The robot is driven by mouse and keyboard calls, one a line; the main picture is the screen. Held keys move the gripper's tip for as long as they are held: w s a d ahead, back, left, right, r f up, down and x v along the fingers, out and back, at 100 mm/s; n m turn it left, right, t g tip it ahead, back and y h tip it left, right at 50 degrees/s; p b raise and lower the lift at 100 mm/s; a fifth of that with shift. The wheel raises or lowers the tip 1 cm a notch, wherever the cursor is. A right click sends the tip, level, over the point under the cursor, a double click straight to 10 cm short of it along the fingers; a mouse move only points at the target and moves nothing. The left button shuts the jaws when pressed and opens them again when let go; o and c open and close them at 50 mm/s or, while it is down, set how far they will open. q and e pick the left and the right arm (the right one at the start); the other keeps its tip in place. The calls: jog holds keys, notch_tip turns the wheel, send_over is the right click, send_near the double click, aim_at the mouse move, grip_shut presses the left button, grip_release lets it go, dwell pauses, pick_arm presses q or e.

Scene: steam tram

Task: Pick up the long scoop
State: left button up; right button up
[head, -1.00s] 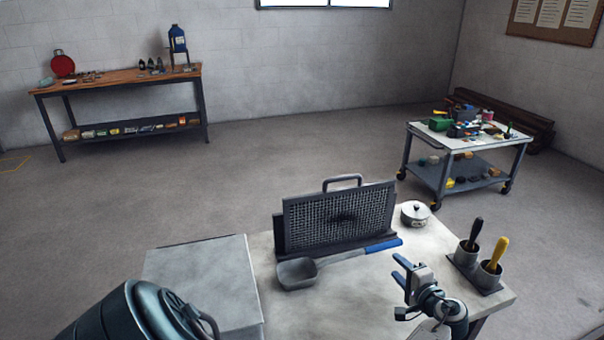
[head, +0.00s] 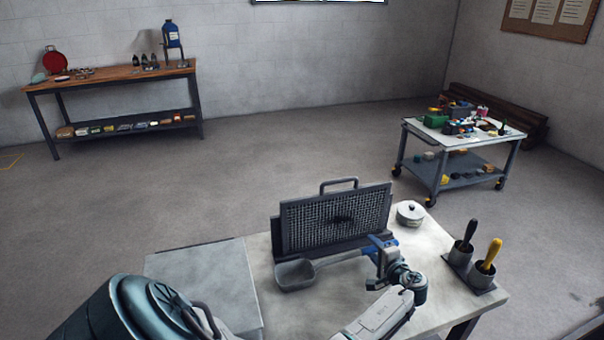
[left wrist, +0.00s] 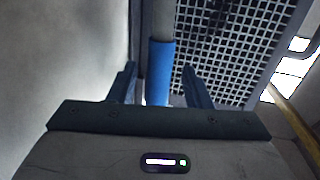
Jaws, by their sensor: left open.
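The long scoop lies on the light worktable (head: 345,305). Its grey bowl (head: 294,274) is at the left, and its shaft runs right in front of the mesh screen. In the head view my left gripper (head: 381,246) is over the blue handle and hides much of it. In the left wrist view the blue handle (left wrist: 160,72) lies between the two fingers of the open left gripper (left wrist: 159,85), with a gap visible at the right finger. Whether either finger touches it I cannot tell. My right gripper is out of view.
The upright mesh screen (head: 335,215) stands just behind the scoop. A lidded white pot (head: 411,214) is behind the gripper. Cups (head: 468,275) with black and yellow handled tools stand at the right. A flat grey surface (head: 205,280) is at the left.

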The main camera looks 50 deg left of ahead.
pick_arm(q)
jog(key=shift+a+f, duration=0.1)
grip_shut()
dwell(0.3)
jog(key=shift+r, duration=0.2)
